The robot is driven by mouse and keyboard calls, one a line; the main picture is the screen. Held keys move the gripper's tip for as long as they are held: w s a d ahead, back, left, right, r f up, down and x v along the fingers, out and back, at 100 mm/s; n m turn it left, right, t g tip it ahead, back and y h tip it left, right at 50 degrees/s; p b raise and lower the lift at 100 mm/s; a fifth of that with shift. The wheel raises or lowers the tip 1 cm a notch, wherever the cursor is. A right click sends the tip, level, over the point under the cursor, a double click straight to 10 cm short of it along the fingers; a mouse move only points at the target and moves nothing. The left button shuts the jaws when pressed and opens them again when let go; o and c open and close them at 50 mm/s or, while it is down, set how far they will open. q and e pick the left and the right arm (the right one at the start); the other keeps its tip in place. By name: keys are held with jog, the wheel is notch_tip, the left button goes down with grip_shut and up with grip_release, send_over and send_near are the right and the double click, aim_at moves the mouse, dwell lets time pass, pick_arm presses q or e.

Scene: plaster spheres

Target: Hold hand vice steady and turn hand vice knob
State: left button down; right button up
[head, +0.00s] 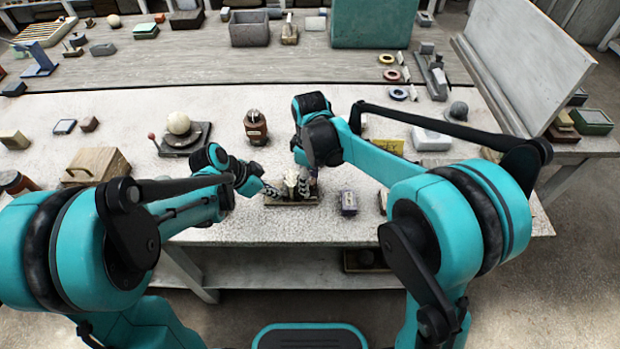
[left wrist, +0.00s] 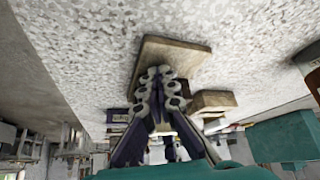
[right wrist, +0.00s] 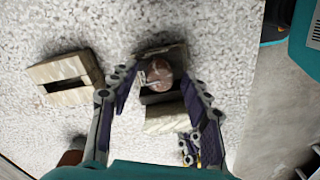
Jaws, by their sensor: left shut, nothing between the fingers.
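The hand vice (head: 291,184), pale and small, stands at the table's front between my grippers, partly hidden by their fingers. In the right wrist view a round brown knob (right wrist: 158,72) shows above a dark and pale block (right wrist: 166,118), which seems to be the vice. My right gripper (right wrist: 158,74) is open, with one finger on each side of the knob and visible gaps. It reaches down from the right in the head view (head: 307,180). My left gripper (head: 274,190) is shut and empty, left of the vice. In the left wrist view its fingertips (left wrist: 160,74) overlap a brown wooden block (left wrist: 190,52); contact cannot be told.
A small purple box (head: 347,203) stands close on the right. A brown jar (head: 255,127) stands behind, and a plaster sphere (head: 178,123) sits on a dark stand. A wooden box (head: 97,165) is at left. The table's front edge is close. Some tabletop between jar and sphere is clear.

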aim_at(311, 180)
jog(key=shift+r, duration=0.1)
notch_tip(311, 180, up, 12)
dwell(0.5)
jog(key=shift+n, duration=0.3)
notch_tip(311, 180, down, 12)
jog(key=n, duration=0.6)
jog(key=shift+d+n, duration=0.1)
jog(key=shift+n, duration=0.2)
jog(key=shift+c, duration=0.4)
jog(key=shift+r, duration=0.1)
grip_shut()
